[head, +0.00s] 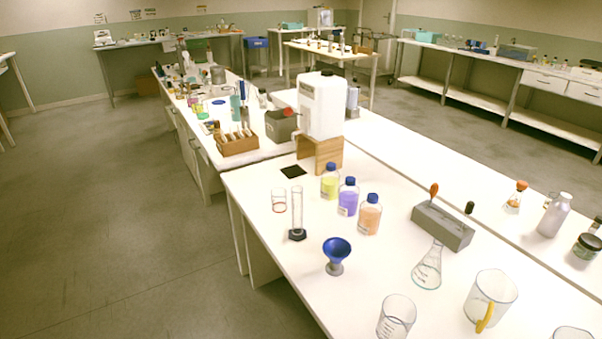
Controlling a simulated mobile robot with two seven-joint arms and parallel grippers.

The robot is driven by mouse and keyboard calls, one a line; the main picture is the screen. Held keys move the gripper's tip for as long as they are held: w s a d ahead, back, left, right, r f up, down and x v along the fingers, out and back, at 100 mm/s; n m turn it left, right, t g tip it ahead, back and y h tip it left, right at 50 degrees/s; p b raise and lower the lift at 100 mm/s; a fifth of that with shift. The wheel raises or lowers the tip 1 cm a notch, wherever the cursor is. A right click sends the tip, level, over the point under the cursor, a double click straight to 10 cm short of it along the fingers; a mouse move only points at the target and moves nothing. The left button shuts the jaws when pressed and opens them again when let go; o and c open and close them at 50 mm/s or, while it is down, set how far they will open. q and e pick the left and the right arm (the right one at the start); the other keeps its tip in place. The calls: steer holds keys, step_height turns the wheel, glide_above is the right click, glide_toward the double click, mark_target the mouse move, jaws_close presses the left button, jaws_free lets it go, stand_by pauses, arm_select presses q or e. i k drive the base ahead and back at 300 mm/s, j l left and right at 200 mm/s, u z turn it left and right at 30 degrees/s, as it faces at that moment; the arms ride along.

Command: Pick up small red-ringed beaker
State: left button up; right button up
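The small red-ringed beaker (279,201) stands upright on the white lab bench (262,232), near its left edge. It is clear glass with a red ring at its base and looks empty. It stands just left of a tall glass cylinder on a dark base (297,214), with a small gap between them. Neither of my grippers shows in the head view.
Three capped bottles, yellow (330,186), purple (348,200) and orange (370,216), stand to the right. A blue funnel (337,249) is in front. A dark square pad (293,172) and a white canister on a wooden stand (321,105) are behind. Bench left of the beaker is clear.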

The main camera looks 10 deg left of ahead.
mark_target(278, 194)
steer(key=j+z, duration=0.1)
steer(key=z, duration=0.3)
steer(key=i+j+z, duration=0.1)
steer(key=z, duration=0.35)
steer(key=j+z, duration=0.15)
steer(key=z, duration=0.25)
steer(key=j+z, duration=0.1)
steer(key=z, duration=0.3)
steer(key=k+j+z, duration=0.1)
steer(key=j+z, duration=0.2)
steer(key=j, duration=0.15)
steer(key=k+j+z, duration=0.15)
steer(key=j+z, duration=0.2)
steer(key=k+j+z, duration=0.1)
steer(key=j, duration=0.25)
steer(key=k+j+z, duration=0.15)
steer(key=j, duration=0.2)
steer(key=k+j+z, duration=0.1)
steer(key=j, duration=0.2)
steer(key=k+j, duration=0.3)
steer(key=j, duration=0.2)
steer(key=k+j, duration=0.3)
steer(key=j, duration=0.15)
steer(key=z, duration=0.05)
